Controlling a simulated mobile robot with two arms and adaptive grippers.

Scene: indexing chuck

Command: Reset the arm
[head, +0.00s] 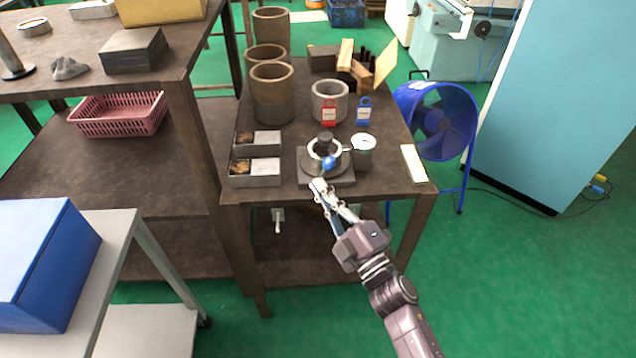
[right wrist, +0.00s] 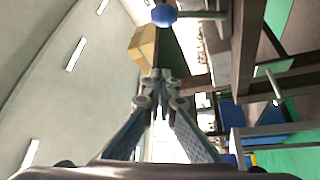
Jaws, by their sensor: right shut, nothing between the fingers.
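The indexing chuck (head: 310,165) sits on a square grey base near the front edge of the small dark table. It has a round ring and a dark cylinder on top. A blue ball knob (head: 329,163) shows at its front right side. My right gripper (head: 319,184) is shut and empty, just in front of the chuck's base and below the knob in the picture. In the right wrist view, the shut fingertips (right wrist: 163,78) point up the picture, and a blue ball (right wrist: 164,14) is beyond them, apart from them. My left gripper is not in view.
Two open-topped grey boxes (head: 262,174) stand left of the chuck, and a grey cup (head: 363,148) stands close on its right. Behind are a light grey ring (head: 330,100) with red and blue tags and tall brown cylinders (head: 273,95). A blue fan (head: 440,120) stands right of the table.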

